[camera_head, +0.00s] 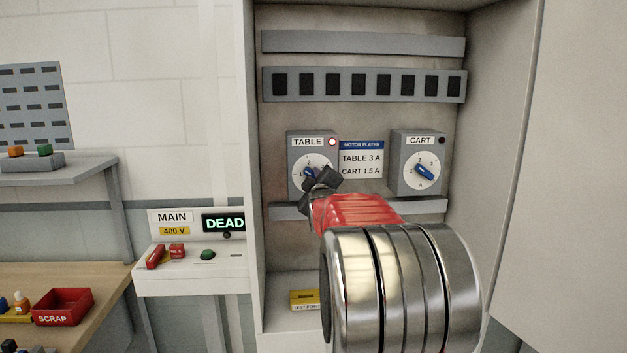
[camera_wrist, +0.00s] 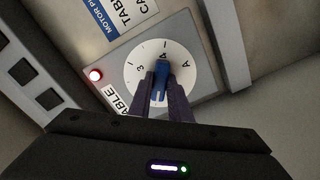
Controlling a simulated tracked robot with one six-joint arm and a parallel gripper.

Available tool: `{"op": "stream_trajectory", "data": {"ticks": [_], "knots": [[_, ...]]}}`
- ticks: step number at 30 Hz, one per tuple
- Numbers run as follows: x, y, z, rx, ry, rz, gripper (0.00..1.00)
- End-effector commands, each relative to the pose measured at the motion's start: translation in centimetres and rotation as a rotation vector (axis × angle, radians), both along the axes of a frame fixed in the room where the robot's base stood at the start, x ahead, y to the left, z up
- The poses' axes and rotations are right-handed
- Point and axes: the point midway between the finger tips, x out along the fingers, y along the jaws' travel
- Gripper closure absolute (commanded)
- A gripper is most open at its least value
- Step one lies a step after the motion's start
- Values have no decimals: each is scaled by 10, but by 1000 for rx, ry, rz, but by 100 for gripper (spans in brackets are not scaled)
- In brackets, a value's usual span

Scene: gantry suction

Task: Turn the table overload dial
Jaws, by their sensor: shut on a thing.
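The table overload dial (camera_head: 301,163) is a white face with a blue knob on a grey box labelled TABLE, inside the open cabinet. In the wrist view its white face (camera_wrist: 135,85) carries marks including 3 and A. My gripper (camera_head: 320,180) reaches the dial from the front right. In the wrist view the two dark fingers (camera_wrist: 162,88) are shut on the blue knob (camera_wrist: 162,68), one on each side. The knob's far end points to the mark at the upper middle of the face.
The CART dial (camera_head: 424,172) sits to the right on its own box. A plate between (camera_head: 361,160) reads TABLE 3 A, CART 1.5 A. A cabinet door (camera_head: 570,150) stands open at right. Left, a panel (camera_head: 190,283) has a DEAD display (camera_head: 223,223). A yellow box (camera_head: 304,299) lies below.

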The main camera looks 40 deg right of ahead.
Motion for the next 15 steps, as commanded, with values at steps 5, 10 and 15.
{"op": "stream_trajectory", "data": {"ticks": [5, 10, 15], "knots": [[2, 0, -4, 21, -7, 3, 100], [2, 0, -4, 69, -38, 3, 100], [2, 0, -5, 152, -94, 3, 100]]}}
